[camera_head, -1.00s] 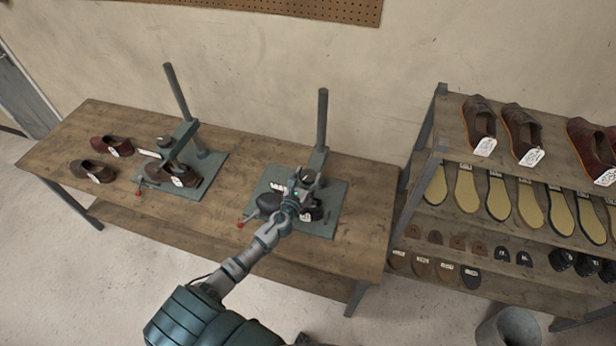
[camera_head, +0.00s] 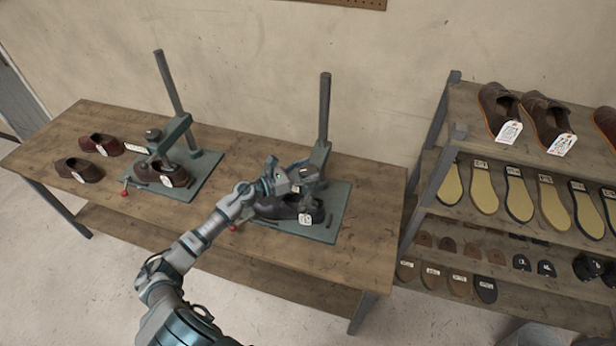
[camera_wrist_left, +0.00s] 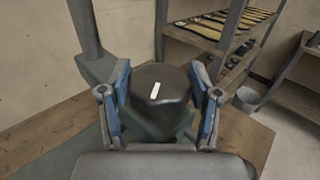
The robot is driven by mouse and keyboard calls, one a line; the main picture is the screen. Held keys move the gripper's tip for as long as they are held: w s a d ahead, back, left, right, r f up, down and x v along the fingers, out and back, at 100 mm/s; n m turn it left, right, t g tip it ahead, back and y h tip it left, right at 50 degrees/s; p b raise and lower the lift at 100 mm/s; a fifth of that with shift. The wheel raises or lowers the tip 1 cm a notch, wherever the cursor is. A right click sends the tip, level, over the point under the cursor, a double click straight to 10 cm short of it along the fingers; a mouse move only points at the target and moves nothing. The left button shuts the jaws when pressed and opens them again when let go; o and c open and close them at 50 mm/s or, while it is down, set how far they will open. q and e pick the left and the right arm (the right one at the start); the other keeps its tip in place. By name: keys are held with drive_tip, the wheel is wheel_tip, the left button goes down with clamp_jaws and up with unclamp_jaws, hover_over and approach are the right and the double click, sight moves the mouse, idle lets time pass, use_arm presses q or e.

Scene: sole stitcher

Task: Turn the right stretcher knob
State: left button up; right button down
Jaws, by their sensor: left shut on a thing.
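The right stretcher has a teal base plate (camera_head: 333,222) and a tall post (camera_head: 324,108) on the table. A dark shoe (camera_head: 275,208) with a white tag sits on it. My left gripper (camera_head: 296,177) is at the stretcher's top, above the shoe. In the left wrist view, its two blue-padded fingers are closed on either side of the dark round knob (camera_wrist_left: 160,90), which has a white mark on top. In the head view the gripper mostly hides the knob. My right gripper is not in view.
The left stretcher (camera_head: 178,135) holds a brown shoe, with a pair of loose shoes (camera_head: 78,170) beside it. A shelf rack (camera_head: 455,100) of shoes and soles stands at the right. The front strip of the wooden table (camera_head: 330,262) is clear.

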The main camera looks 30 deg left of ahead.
use_arm(q)
drive_tip(key=shift+f, duration=0.2)
idle(0.3)
drive_tip(key=o, duration=1)
drive_tip(key=shift+o, duration=0.7)
drive_tip(key=shift+w, duration=0.2)
drive_tip(key=v, duration=1.2)
drive_tip(key=shift+a+f, duration=0.1)
drive_tip(key=shift+a, duration=0.05)
